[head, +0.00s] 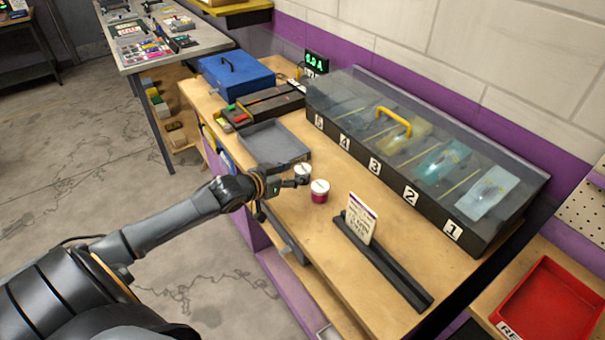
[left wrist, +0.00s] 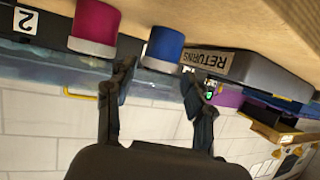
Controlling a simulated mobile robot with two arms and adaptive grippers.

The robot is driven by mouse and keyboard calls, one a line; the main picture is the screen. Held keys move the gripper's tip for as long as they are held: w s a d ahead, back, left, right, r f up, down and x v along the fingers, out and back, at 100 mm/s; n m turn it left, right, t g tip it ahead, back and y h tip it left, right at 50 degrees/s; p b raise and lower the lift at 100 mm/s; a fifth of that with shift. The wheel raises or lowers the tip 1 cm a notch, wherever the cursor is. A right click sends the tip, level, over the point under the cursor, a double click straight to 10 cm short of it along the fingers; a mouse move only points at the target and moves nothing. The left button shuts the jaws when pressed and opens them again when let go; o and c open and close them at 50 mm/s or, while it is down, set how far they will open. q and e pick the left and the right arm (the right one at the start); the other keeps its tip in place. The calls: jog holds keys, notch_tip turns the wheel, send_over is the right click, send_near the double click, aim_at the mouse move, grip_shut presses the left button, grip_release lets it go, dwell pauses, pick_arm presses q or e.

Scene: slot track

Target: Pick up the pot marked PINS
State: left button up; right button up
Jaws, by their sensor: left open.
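Two small pots with white lids stand on the wooden bench. The magenta pot (head: 320,191) is nearer, and it also shows in the left wrist view (left wrist: 95,28). The blue pot (left wrist: 163,48) stands beside it; in the head view mainly its white lid (head: 303,169) shows, its body partly behind my gripper. I cannot read PINS on either pot. My left gripper (head: 287,184) is open and empty, low beside the blue pot. In the left wrist view, which is upside down, the blue pot lies ahead between my fingers (left wrist: 164,85). My right gripper is out of view.
A grey tray (head: 272,146), marked RETURNS in the wrist view, stands behind the pots. A clear-lidded case (head: 420,150) with numbered compartments runs along the wall. A black slotted rail (head: 385,265) holding a white card (head: 360,220) lies nearer. A red tray (head: 550,300) is at right.

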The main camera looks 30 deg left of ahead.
aim_at(300, 171)
pick_arm(q)
jog(key=shift+p+x, duration=0.45)
jog(key=shift+x, duration=1.9)
jog(key=shift+s+d, duration=0.1)
jog(key=c, duration=0.9)
jog(key=shift+r, duration=0.1)
